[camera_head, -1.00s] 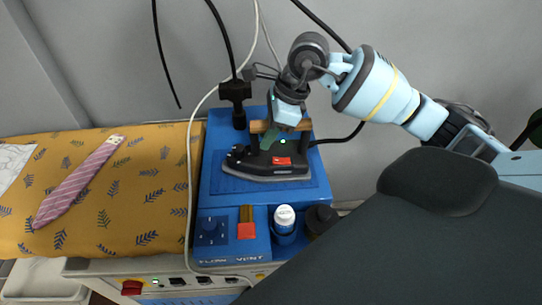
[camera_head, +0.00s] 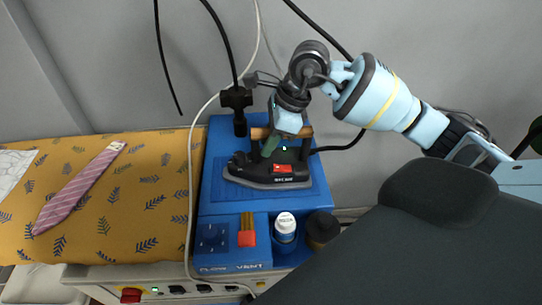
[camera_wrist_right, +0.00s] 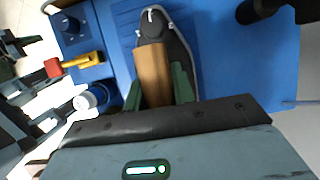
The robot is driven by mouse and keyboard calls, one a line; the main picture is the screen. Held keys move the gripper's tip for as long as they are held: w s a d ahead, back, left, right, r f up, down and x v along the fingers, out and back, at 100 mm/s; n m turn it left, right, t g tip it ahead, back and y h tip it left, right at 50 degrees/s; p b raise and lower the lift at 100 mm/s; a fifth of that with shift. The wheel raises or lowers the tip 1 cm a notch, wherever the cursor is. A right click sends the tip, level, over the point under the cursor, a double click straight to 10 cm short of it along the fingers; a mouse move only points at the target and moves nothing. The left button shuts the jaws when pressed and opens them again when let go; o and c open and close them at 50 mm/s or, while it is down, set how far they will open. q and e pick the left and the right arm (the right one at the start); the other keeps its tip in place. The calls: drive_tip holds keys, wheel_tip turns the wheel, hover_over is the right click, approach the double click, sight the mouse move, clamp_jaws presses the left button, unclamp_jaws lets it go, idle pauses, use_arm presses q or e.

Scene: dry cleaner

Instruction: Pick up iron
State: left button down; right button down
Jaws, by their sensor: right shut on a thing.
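The iron (camera_head: 270,172) is black with a grey soleplate edge, a red label and a wooden handle. In the head view it is over the blue stand top, near its middle. My right gripper (camera_head: 272,146) comes down from above and is shut on the iron's handle. In the right wrist view the wooden handle (camera_wrist_right: 152,76) lies between the green fingers of the gripper (camera_wrist_right: 160,85). I cannot tell whether the soleplate still touches the stand. My left gripper is not in view.
The blue stand (camera_head: 240,195) holds a control box (camera_head: 213,236), a white-capped bottle (camera_head: 285,230) and a dark jar (camera_head: 322,228). A pink tie (camera_head: 75,190) lies on the patterned yellow board (camera_head: 140,215) at left. A white cable and a black hose hang nearby.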

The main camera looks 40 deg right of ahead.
drive_tip(key=shift+w+r, duration=0.1)
drive_tip(key=shift+r, duration=0.25)
drive_tip(key=shift+r, duration=4.95)
